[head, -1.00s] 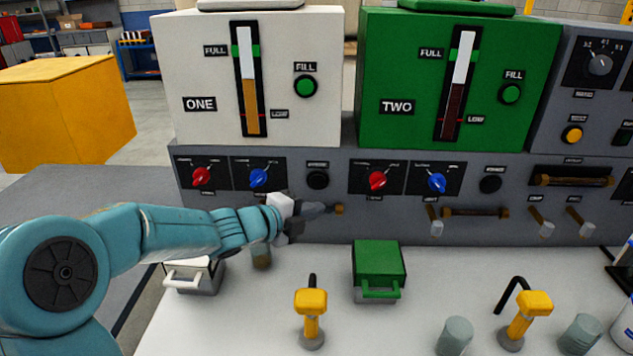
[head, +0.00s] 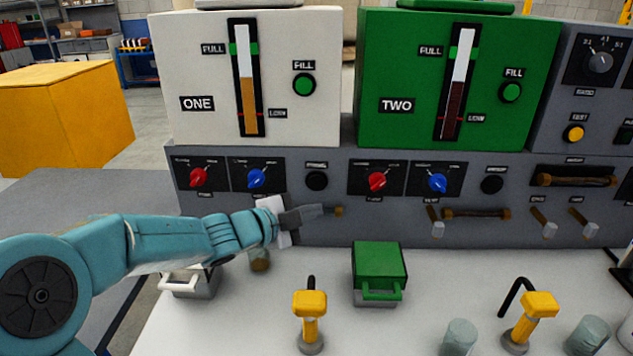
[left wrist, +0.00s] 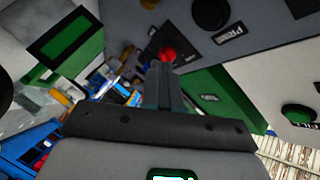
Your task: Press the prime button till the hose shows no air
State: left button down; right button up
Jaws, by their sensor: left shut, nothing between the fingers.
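Two black prime buttons sit on the grey lower panel, one under tank ONE (head: 317,181) and one under tank TWO (head: 492,184). The one under tank ONE also shows at the top of the left wrist view (left wrist: 210,12), beside a PRIME label. My left gripper (head: 323,210) is shut and empty, below that button and apart from it. It hides most of the left brown hose (head: 340,211); only its right end shows. The right brown hose (head: 477,213) is in clear view, but I cannot tell whether it holds air. My right gripper is not in view.
Red (head: 377,182) and blue (head: 437,183) knobs flank the buttons. A small lever (head: 437,222) sticks out on the right.

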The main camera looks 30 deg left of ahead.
aim_at(317, 182)
pick_arm(q)
jog(key=w+a+p, duration=0.3)
jog(key=w, duration=0.3)
jog(key=shift+a, duration=0.4)
dwell(1.7)
jog(key=shift+w+a+p, duration=0.25)
jog(key=shift+w+p, duration=0.15)
